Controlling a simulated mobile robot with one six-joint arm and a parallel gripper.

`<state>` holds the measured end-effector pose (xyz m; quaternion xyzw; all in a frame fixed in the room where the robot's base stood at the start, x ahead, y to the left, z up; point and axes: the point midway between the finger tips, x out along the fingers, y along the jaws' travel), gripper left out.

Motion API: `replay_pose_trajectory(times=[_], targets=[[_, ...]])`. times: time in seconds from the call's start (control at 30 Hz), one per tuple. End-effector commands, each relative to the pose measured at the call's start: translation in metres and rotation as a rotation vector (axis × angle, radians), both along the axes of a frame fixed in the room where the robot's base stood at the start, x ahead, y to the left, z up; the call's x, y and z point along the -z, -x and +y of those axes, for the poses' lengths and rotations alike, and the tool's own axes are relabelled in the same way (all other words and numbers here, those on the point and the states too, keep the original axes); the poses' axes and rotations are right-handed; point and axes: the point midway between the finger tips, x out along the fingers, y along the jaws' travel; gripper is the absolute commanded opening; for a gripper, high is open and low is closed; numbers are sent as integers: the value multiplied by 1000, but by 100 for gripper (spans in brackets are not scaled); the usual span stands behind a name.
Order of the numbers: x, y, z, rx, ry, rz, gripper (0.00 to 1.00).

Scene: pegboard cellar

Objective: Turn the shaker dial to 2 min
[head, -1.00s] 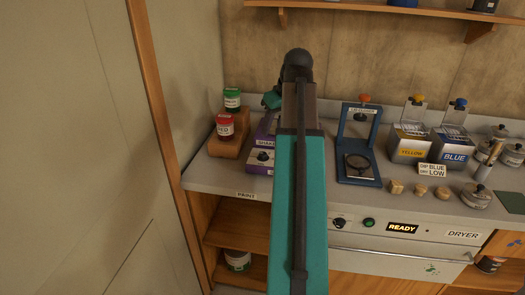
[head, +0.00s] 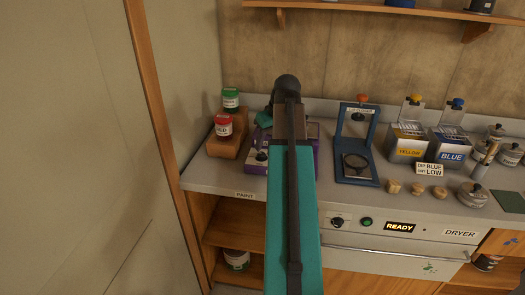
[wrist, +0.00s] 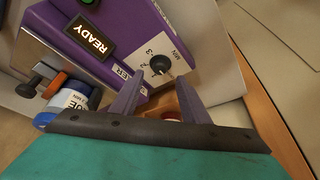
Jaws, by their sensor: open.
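The shaker is a purple box on the counter; in the head view my arm covers most of it, leaving its purple right side (head: 313,147) in sight. In the wrist view its purple panel (wrist: 112,25) carries a lit READY display (wrist: 90,37) and a round black dial (wrist: 160,65) with a scale marked 2, 3 and MIN. The dial's exact setting is too small to tell. My gripper (wrist: 160,77) is open, with its two fingertips either side of the dial, close to the panel. I cannot tell whether they touch the knob.
Green (head: 231,99) and red (head: 223,126) jars stand on a wooden block left of the shaker. A blue stand (head: 357,170) is to the right. A wall (head: 90,150) borders the left.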

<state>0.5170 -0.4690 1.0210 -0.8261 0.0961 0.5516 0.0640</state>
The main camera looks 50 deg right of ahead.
Motion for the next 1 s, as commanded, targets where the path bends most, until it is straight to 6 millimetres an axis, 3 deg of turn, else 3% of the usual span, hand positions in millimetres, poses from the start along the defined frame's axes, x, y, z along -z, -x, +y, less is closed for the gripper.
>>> replay_pose_trajectory(times=[0.5,1.0], targets=[[47,-19,-4,-1,-1,1,42],[55,-23,-4,-2,0,1,42]])
